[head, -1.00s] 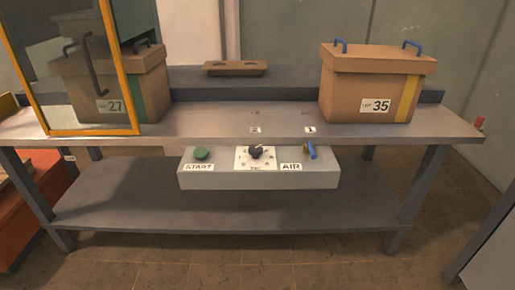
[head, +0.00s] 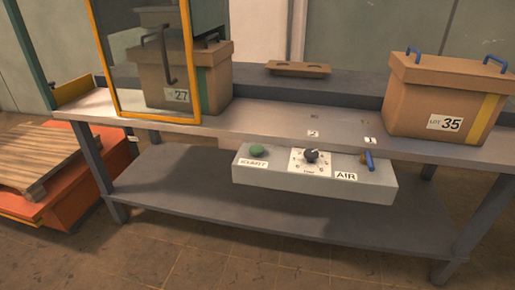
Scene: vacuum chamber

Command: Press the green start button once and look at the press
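The green start button (head: 257,150) sits on top of the grey control box (head: 310,184), at its left end, above a START label. The box hangs under the front edge of the workbench. A black dial (head: 311,156) and a blue-handled air valve (head: 369,160) are to the button's right. At the left of the bench is a yellow-framed transparent door or guard (head: 197,70), with a box marked 27 behind it. I cannot tell whether this is part of the press. Neither of my grippers shows in the head view.
The workbench (head: 260,118) has a lower shelf (head: 200,190) that looks empty. A box marked 35 (head: 430,98) stands on the right. A brown block with holes (head: 298,69) lies at the back. An orange pallet lift (head: 62,200) is on the floor at left.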

